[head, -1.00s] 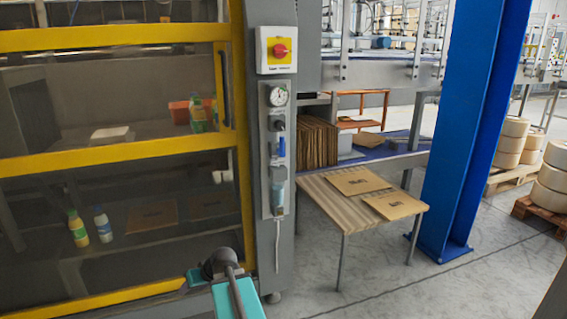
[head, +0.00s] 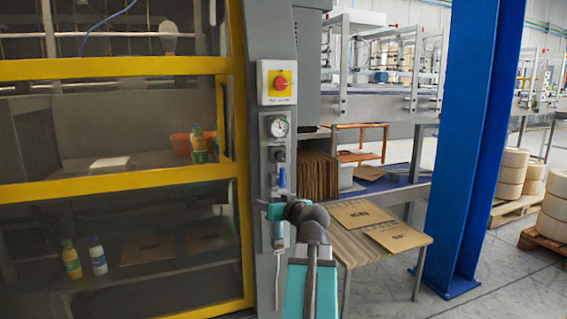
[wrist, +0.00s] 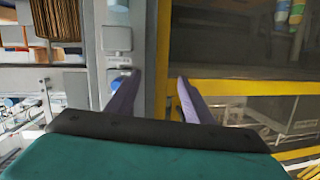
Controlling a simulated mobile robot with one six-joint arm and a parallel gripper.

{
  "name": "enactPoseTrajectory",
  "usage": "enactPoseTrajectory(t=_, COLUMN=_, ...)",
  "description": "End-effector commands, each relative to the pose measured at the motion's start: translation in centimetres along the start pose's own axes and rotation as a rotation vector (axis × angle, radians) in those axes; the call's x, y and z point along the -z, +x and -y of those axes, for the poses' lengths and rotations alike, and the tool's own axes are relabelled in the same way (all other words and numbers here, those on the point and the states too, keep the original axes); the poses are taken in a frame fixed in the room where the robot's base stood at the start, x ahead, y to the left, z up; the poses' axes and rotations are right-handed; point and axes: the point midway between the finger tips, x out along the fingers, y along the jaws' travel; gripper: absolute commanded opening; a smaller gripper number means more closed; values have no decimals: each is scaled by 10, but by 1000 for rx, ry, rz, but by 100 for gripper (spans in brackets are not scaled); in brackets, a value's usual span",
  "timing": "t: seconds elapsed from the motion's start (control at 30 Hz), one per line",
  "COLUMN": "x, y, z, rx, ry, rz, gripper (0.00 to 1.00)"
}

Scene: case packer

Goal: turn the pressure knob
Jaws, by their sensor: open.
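The pressure knob appears to be the small dark knob (head: 277,155) just below the round gauge (head: 278,127) on the grey post in the head view. My gripper (head: 266,208) is in front of the same post, lower than the knob and below the blue lever (head: 282,178). Its fingers are hard to make out there. In the wrist view my gripper (wrist: 157,79) is open, with two purple fingers spread and nothing seen between them. That view looks upside down, and I cannot tell which of its panel fittings is the knob.
A red-and-yellow switch (head: 279,83) is above the gauge. A clear bowl (head: 279,236) hangs below my gripper. A yellow-framed guard (head: 120,190) stands left of the post. A small table (head: 372,246) with cardboard and a blue column (head: 477,140) are to the right.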

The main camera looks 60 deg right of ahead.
Motion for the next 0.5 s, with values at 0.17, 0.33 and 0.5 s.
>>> enactPoseTrajectory(t=0.17, x=60, y=-47, z=-35, rx=-67, ry=-45, rz=-120, gripper=47)
enactPoseTrajectory(t=0.33, x=95, y=-79, z=-53, rx=-110, ry=-77, rz=-191, gripper=47)
enactPoseTrajectory(t=0.5, x=108, y=-91, z=-59, rx=-124, ry=-90, rz=-217, gripper=47)
